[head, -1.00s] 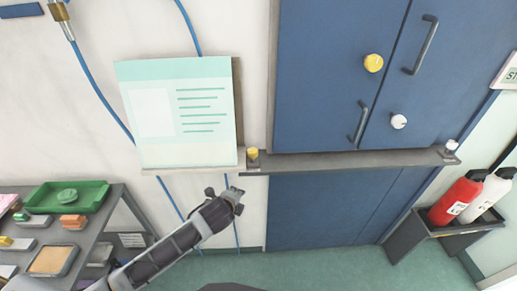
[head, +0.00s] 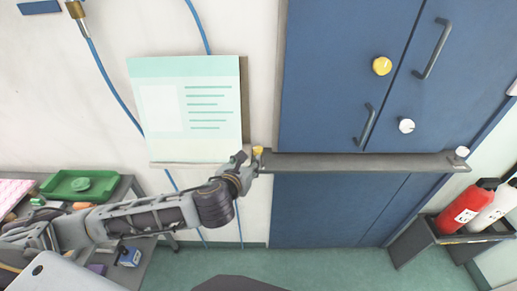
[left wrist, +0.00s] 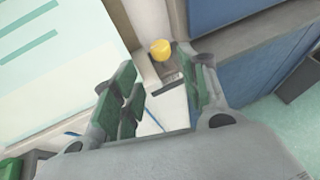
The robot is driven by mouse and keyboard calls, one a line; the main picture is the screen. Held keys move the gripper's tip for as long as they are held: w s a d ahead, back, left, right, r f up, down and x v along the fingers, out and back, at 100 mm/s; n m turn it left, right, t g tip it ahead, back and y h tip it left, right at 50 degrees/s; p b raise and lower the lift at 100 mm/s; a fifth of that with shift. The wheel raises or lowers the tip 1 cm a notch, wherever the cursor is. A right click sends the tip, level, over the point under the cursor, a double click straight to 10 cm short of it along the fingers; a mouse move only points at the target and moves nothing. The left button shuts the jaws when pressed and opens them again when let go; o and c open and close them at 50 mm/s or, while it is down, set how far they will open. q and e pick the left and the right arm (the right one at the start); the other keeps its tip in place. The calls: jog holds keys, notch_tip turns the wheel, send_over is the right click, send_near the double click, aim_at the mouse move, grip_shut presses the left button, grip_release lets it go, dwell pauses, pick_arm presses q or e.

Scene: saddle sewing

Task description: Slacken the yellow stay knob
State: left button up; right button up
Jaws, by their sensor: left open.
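My right gripper is out of view.
A white knob (head: 406,126) is on the right cabinet door, and another white knob (head: 462,152) is at the bar's right end. A mint-headed notice board (head: 187,110) hangs left of the bar. Red and white bottles (head: 467,205) stand at the right. A green tray (head: 80,186) lies at the left.

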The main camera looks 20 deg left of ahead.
aim_at(258, 149)
pick_arm(q)
jog(key=shift+r, duration=0.1)
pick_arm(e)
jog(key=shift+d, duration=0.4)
pick_arm(q)
jog(key=shift+w, duration=0.15)
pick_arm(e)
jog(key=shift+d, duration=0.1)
pick_arm(q)
jog(key=shift+p+x, duration=0.65)
jog(key=shift+x, duration=3.45)
jog(key=shift+p+x, duration=0.3)
jog(key=shift+x, duration=2.35)
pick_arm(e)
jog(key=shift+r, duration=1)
pick_arm(q)
jog(key=shift+c, duration=0.3)
jog(key=c, duration=0.7)
